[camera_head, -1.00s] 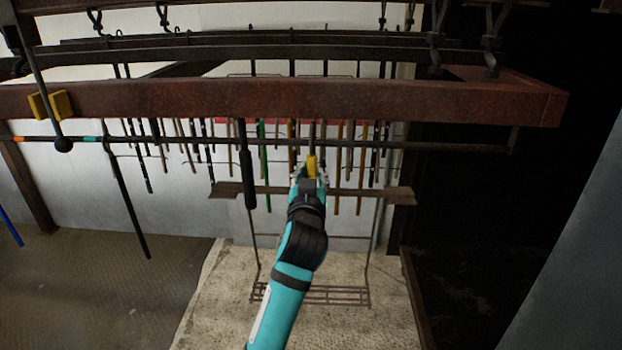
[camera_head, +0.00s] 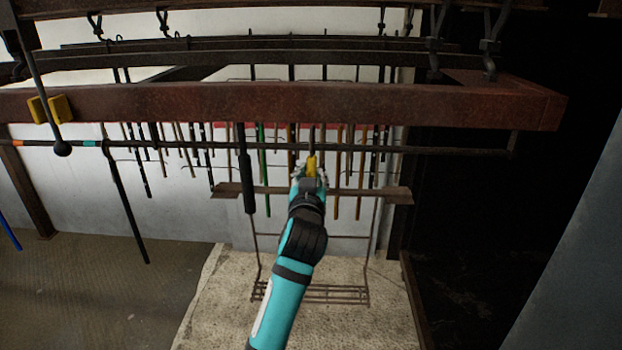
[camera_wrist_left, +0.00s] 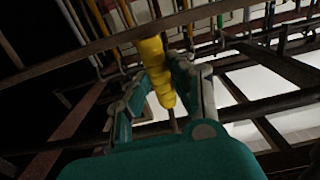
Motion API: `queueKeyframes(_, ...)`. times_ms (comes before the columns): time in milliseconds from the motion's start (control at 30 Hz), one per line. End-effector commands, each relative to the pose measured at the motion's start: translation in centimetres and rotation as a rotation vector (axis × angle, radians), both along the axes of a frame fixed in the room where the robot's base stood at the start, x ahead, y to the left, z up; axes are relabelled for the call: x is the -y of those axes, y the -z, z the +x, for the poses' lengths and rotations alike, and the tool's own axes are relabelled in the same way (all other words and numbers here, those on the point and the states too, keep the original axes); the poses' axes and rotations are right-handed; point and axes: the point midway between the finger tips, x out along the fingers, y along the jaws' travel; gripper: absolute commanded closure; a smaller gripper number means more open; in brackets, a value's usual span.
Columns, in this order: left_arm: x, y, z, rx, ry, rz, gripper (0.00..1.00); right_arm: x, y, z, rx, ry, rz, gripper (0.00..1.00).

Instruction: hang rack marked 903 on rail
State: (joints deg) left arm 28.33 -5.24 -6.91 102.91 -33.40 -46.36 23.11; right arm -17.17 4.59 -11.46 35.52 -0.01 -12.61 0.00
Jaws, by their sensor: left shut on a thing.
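A thin wire rack (camera_head: 311,236) hangs upright behind my left arm, with a wire shelf at its bottom. No number is readable on it. A dark rail (camera_head: 440,149) runs across below the red-brown beam, with orange and teal bands at its left. My left gripper (camera_head: 311,172) is shut around a yellow grip (camera_head: 311,164), in front of the rack's middle. The left wrist view shows the yellow grip (camera_wrist_left: 158,75) upright between the fingers (camera_wrist_left: 160,92). Whether the grip belongs to the rack cannot be told. My right gripper is not in view.
A thick red-brown beam (camera_head: 280,104) crosses above the rail. Many coloured rods hang behind it. A black rod (camera_head: 246,170) hangs close left of my gripper. A yellow block (camera_head: 50,108) sits on the beam's left. Pale floor (camera_head: 215,320) lies below.

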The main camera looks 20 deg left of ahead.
Motion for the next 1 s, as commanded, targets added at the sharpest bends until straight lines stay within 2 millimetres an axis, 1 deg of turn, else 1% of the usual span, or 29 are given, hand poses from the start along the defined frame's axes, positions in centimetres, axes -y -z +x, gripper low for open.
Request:
queueKeyframes(33, 0.0, -0.2, 0.0, 0.005, 0.0, 0.0, 1.0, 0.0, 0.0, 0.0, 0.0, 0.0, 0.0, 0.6)
queueKeyframes(333, 0.0, -0.1, 0.0, 0.005, 0.0, 0.0, 1.0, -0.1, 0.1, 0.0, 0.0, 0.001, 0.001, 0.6)
queueKeyframes(800, 0.0, 1.9, 0.0, 0.005, 0.0, 0.0, 1.0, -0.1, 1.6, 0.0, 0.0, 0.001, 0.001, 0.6)
queueKeyframes(1000, 0.0, 2.1, 0.0, 0.005, 0.0, 0.0, 1.0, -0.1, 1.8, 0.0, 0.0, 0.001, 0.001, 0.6)
